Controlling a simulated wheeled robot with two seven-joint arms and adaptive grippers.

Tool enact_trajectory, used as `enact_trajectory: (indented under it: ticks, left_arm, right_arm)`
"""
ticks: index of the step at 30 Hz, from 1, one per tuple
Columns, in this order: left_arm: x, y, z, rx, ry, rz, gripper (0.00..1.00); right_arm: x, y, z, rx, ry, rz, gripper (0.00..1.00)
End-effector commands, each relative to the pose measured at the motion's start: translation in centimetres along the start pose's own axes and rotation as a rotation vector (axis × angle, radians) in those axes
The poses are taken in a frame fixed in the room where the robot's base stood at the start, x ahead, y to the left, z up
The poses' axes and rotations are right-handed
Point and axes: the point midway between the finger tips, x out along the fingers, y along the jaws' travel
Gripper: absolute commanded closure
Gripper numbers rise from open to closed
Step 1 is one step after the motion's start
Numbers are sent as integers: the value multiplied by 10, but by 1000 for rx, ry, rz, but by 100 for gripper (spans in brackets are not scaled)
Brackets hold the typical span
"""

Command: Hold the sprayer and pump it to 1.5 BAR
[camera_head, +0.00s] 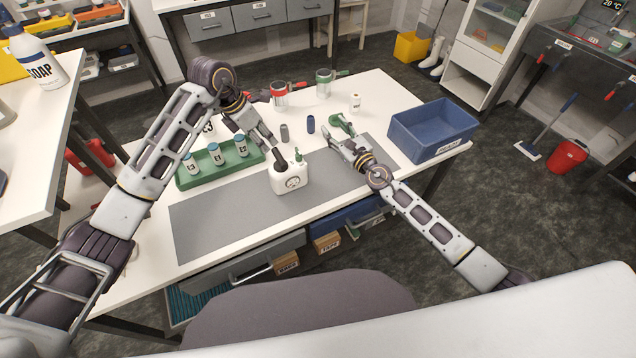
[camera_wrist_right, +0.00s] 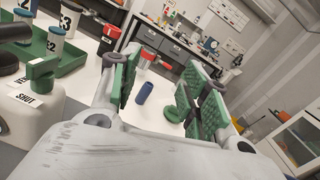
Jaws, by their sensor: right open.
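The sprayer (camera_head: 290,181) is a white bottle with a round gauge on its front, standing upright on the grey mat. It has a black pump handle (camera_head: 281,161) and a small green valve (camera_head: 299,153). In the right wrist view the sprayer (camera_wrist_right: 30,112) is at the left edge, with a "SHUT" label below the green valve. My left gripper (camera_head: 266,136) is just above and behind the pump handle; whether its fingers touch it is unclear. My right gripper (camera_head: 337,132) is open and empty, to the right of the sprayer. Its green-padded fingers (camera_wrist_right: 160,92) are spread in the right wrist view.
A green rack (camera_head: 222,172) with labelled vials stands left of the sprayer. Small grey and blue (camera_head: 311,124) cylinders and red (camera_head: 281,93) and green (camera_head: 325,86) cans stand behind. A blue crate (camera_head: 432,130) is at right. The grey mat (camera_head: 235,212) is clear in front.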

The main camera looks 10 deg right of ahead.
Motion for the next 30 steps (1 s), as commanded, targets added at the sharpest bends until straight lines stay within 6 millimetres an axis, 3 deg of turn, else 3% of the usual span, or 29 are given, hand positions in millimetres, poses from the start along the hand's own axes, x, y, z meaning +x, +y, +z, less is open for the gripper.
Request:
enact_trajectory:
  ticks: [3, 9, 21, 30]
  left_arm:
    - [0, 0, 0, 0, 0, 0, 64]
    - [0, 0, 0, 0, 0, 0, 64]
    - [0, 0, 0, 0, 0, 0, 64]
    - [0, 0, 0, 0, 0, 0, 64]
  right_arm:
    - [-8, 32, 6, -24, -22, 3, 54]
    - [-26, 66, 7, -13, -33, 0, 54]
    - [-67, 111, -8, 102, -2, -17, 54]
    - [-97, 133, -20, 194, 32, -40, 54]
